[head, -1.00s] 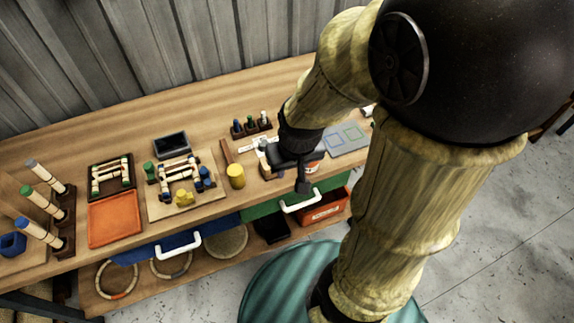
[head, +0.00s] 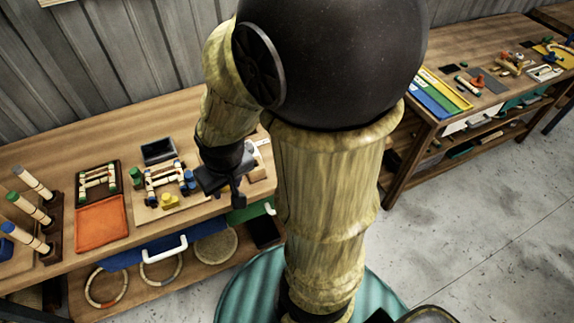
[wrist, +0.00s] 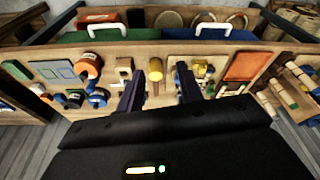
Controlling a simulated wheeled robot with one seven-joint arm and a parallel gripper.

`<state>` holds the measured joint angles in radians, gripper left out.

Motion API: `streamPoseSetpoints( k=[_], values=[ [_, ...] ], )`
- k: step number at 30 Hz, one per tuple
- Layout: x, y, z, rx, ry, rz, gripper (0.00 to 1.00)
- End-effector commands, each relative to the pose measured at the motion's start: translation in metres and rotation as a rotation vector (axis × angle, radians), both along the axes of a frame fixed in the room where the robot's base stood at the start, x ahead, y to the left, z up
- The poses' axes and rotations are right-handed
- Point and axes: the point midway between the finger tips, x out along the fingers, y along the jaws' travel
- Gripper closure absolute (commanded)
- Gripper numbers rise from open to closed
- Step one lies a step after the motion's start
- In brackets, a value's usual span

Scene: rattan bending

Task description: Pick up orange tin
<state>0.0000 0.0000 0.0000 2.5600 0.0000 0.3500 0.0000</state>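An orange tin (wrist: 88,66) stands on the bench left of centre in the wrist view. It appears as an orange cylinder, apart from my gripper and to the left of its fingers. In the head view I cannot see it; my arm covers that part of the bench. My gripper (wrist: 160,90) is open and empty, with two dark fingers spread apart above the bench. In the head view my gripper (head: 234,193) hangs over the bench's front part.
Dark blue cylinders (wrist: 97,98) stand close by the tin. An orange tray (head: 101,224) and a wooden board with rattan pieces (head: 150,210) lie left in the head view. A second bench (head: 440,125) stands right.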

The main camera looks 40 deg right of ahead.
Motion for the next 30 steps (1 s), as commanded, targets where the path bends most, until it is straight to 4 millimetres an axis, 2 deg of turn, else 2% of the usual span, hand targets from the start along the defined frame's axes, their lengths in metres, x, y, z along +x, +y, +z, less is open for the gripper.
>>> streamPoseSetpoints(
  k=[4, 8, 11, 14, 17, 21, 25, 27, 30],
  values=[
    [0.0, 0.0, 0.0, 0.0, 0.0, 0.0, 0.62],
    [0.005, 0.002, -0.002, 0.01, -0.011, -0.014, 0.36],
    [0.022, 0.008, -0.009, 0.041, -0.045, -0.061, 0.17],
    [0.053, 0.015, -0.021, 0.088, -0.112, -0.159, 0.16],
    [0.092, 0.015, -0.039, 0.124, -0.204, -0.305, 0.16],
    [0.141, -0.001, -0.069, 0.114, -0.343, -0.543, 0.16],
    [0.168, -0.031, -0.099, 0.03, -0.464, -0.77, 0.16],
    [0.174, -0.049, -0.116, -0.043, -0.524, -0.886, 0.16],
    [0.171, -0.076, -0.139, -0.182, -0.604, -1.038, 0.16]
  ],
)
